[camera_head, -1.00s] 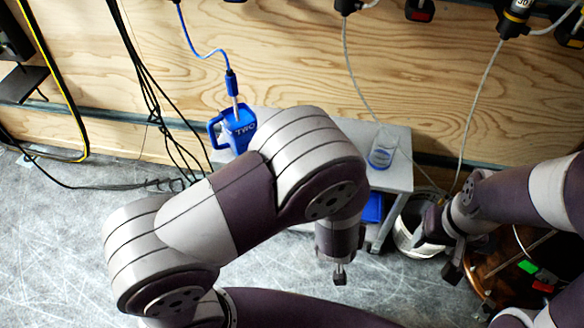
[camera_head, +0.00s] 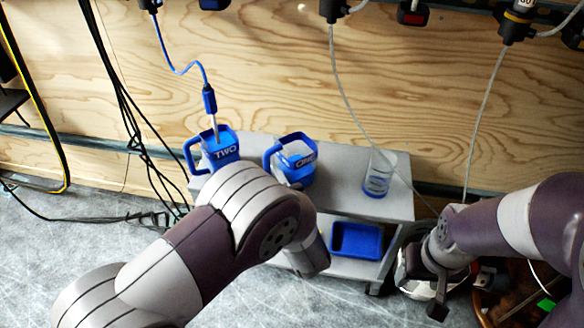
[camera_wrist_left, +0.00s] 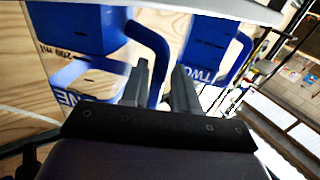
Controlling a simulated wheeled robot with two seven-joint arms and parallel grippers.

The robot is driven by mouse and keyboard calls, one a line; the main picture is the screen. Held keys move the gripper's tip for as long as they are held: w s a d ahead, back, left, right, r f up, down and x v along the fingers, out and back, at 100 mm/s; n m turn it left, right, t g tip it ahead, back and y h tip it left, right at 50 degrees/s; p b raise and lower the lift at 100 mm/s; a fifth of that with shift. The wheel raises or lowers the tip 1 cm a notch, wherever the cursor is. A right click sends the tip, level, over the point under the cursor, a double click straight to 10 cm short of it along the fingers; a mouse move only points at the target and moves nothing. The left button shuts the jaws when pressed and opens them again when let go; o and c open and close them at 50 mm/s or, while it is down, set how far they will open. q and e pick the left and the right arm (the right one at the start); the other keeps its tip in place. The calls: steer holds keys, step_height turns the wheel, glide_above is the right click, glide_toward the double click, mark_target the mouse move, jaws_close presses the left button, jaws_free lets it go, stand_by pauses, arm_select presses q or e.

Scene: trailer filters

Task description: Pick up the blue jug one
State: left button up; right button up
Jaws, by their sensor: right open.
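The blue jug marked ONE (camera_head: 300,165) stands upright on the grey cart's top, its handle to the left. In the left wrist view, the jug ONE (camera_wrist_left: 85,80) is close at the left. Its blue handle passes between the fingers of my left gripper (camera_wrist_left: 161,80), which look apart, with a gap beside the handle. My left arm hides this gripper in the head view. The jug TWO (camera_head: 222,152) stands to the left and shows behind the right finger in the wrist view (camera_wrist_left: 210,50). My right gripper (camera_head: 440,292) is open, low at the right.
A clear beaker with blue markings (camera_head: 379,175) stands on the cart (camera_head: 345,205), right of the jug ONE. A blue tray (camera_head: 357,240) is on the lower shelf. A blue cable with a probe (camera_head: 210,100) hangs into the jug TWO. A plywood wall (camera_head: 270,70) closes the back.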

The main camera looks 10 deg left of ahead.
arm_select(q)
steer(key=b+x, duration=0.1)
steer(key=x, duration=0.2)
steer(key=shift+f, duration=0.2)
steer(key=shift+w+r, duration=0.15)
arm_select(e)
step_height(320, 180, down, 2)
steer(key=shift+f, duration=0.1)
arm_select(q)
jaws_close()
steer(key=shift+r, duration=0.2)
